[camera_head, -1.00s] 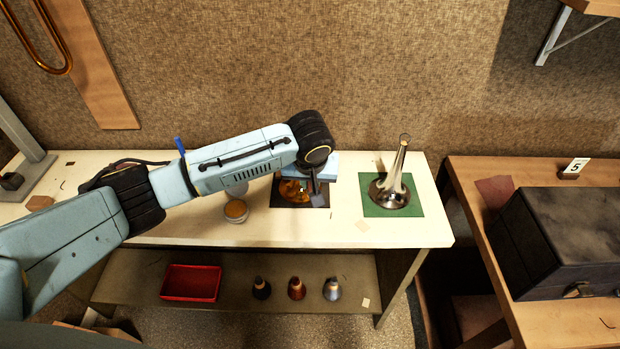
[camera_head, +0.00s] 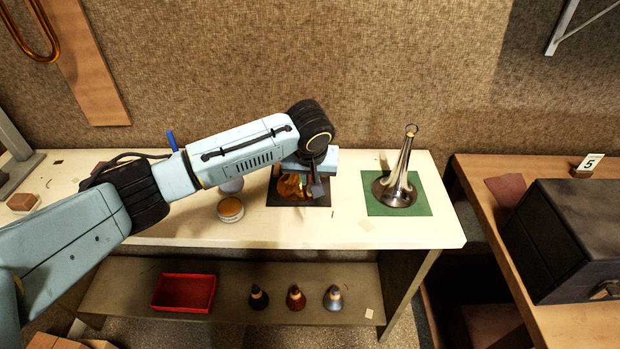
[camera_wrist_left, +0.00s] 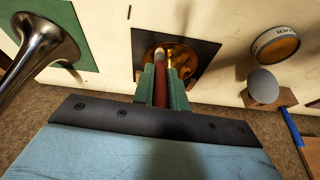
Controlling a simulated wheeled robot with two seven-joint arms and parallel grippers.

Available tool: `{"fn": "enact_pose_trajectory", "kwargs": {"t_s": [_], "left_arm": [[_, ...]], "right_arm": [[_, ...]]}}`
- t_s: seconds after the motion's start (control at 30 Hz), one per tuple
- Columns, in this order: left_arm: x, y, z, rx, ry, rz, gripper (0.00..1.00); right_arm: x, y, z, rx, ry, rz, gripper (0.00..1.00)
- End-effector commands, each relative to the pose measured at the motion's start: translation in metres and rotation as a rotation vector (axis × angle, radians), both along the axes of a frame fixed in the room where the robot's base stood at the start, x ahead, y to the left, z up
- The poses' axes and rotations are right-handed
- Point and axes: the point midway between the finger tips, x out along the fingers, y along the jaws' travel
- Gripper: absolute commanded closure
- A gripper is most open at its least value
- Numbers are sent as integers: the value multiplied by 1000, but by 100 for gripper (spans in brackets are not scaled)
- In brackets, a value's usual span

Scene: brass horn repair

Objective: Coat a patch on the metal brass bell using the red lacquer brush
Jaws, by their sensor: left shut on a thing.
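The brass bell (camera_head: 290,186) lies on a black mat on the white bench, partly hidden behind my left gripper in the head view. It also shows in the left wrist view (camera_wrist_left: 190,58), just beyond the fingertips. My left gripper (camera_head: 316,188) is over the mat's right side. In the left wrist view its green fingers (camera_wrist_left: 166,70) are shut on the red lacquer brush (camera_wrist_left: 160,92). The brush tip points towards the bell; I cannot tell whether it touches. My right gripper is not in view.
A silver bell (camera_head: 399,188) stands on a green mat (camera_head: 425,208) to the right. A round tin with orange contents (camera_head: 230,209) is left of the black mat. A red tray (camera_head: 184,292) and several small bottles are on the shelf below. The bench front is mostly clear.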

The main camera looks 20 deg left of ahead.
Motion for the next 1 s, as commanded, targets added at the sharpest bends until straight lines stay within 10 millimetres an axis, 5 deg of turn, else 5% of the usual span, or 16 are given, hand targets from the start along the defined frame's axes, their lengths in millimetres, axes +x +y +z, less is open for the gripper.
{"fn": "enact_pose_trajectory", "kwargs": {"t_s": [1.0], "left_arm": [[7, 2, -10, 0, -1, 1, 100]], "right_arm": [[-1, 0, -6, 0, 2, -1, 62]]}}
